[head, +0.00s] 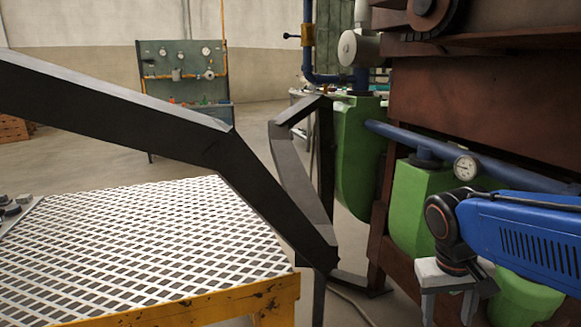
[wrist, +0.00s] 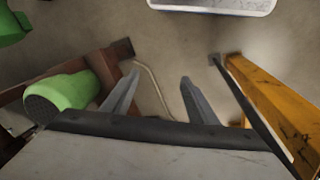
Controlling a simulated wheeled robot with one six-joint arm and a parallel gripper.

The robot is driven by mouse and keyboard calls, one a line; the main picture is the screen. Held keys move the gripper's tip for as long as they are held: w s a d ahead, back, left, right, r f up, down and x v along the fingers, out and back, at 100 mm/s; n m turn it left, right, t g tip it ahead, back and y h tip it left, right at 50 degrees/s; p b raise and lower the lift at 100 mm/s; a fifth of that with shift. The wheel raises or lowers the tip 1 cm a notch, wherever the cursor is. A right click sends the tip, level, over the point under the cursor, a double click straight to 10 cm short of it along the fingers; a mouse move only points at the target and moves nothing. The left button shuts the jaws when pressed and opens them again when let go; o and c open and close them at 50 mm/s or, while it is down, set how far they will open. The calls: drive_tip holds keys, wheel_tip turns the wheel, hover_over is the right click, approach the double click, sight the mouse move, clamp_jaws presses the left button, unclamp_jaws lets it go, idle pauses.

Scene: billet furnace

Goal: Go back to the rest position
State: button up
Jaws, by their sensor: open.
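My gripper (head: 450,303) hangs at the lower right of the head view, at the end of my blue arm, with its fingers pointing down. It is beside the green burner housings on the furnace side. In the wrist view my gripper (wrist: 158,98) shows two grey fingers spread apart, with bare floor and a thin cable seen between them. It is open and empty. The lower part of the fingers is cut off by the bottom edge of the head view.
The brown furnace wall (head: 480,105) with green housings (head: 415,205) and a blue pipe (head: 405,137) stands close to my arm. A black railing (head: 110,100) crosses the left. A yellow-edged grating platform (head: 150,245) lies front left. A gauge panel (head: 185,75) stands behind; floor between is clear.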

drive_tip(key=s+a+n+t+y, duration=0.1)
drive_tip(key=s+a+t+y, duration=0.1)
drive_tip(key=s+a+t, duration=0.1)
drive_tip(key=shift+s+a+r+t, duration=0.2)
drive_tip(key=shift+s+t, duration=0.4)
drive_tip(key=shift+s, duration=0.65)
